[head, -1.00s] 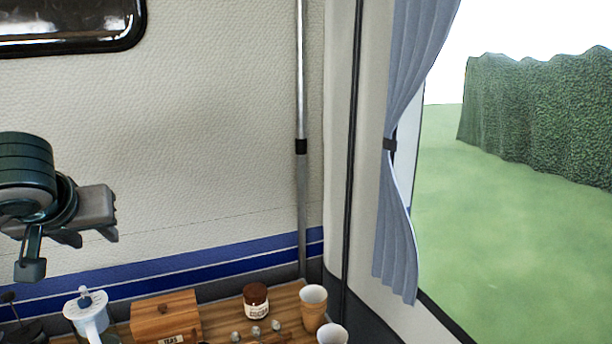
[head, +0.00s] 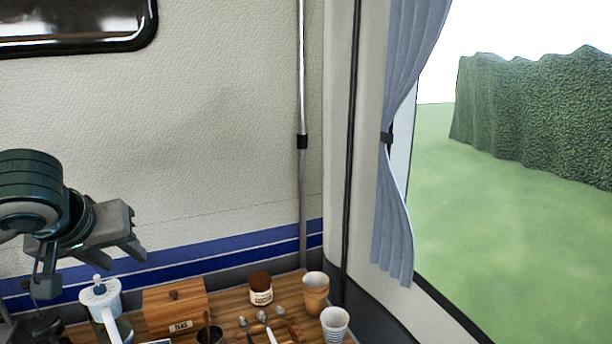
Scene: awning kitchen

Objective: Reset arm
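My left gripper (head: 138,236) hangs in the air at the left of the head view, with its arm coming in from the left edge. It is above the counter's left part, in front of the striped wall. Two finger shapes point to the right with a gap between them, and nothing shows in the gap. My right gripper is not in the head view.
Below is a wooden counter (head: 228,329) holding a white-lidded pitcher (head: 101,293), a wooden tea box (head: 176,310), a cocoa jar (head: 261,289), a tan cup (head: 315,293), a striped cup (head: 335,323) and small utensils. A metal pole (head: 303,190) and curtain (head: 394,160) stand at right.

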